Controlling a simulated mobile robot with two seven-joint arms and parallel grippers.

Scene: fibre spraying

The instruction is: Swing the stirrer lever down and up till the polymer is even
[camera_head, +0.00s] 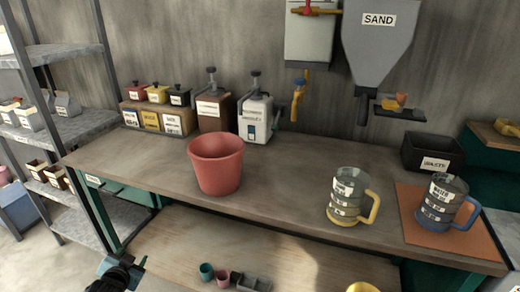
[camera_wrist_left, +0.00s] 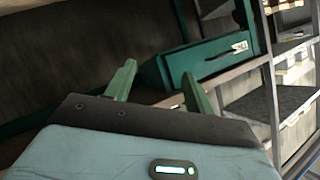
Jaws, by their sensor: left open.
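A white dispenser (camera_head: 255,119) with a dark knob on top stands at the back of the bench. A small green lever (camera_head: 280,113) sticks out on its right side; its label is too small to read, so I cannot tell for sure that this is the polymer stirrer. No polymer is visible inside. My left gripper (camera_head: 122,264) is low at the bottom left, in front of the bench and far from the dispenser. In the left wrist view its green fingers (camera_wrist_left: 158,72) are apart with nothing between them. My right gripper is out of view.
A red bucket (camera_head: 217,165) stands before the dispenser. A brown dispenser (camera_head: 213,112) is beside it. Two measuring jugs, one yellow-handled (camera_head: 347,197) and one blue-handled (camera_head: 441,203), stand right. A green drawer (camera_wrist_left: 205,62) is near my left gripper. The bench front (camera_head: 120,160) is clear at left.

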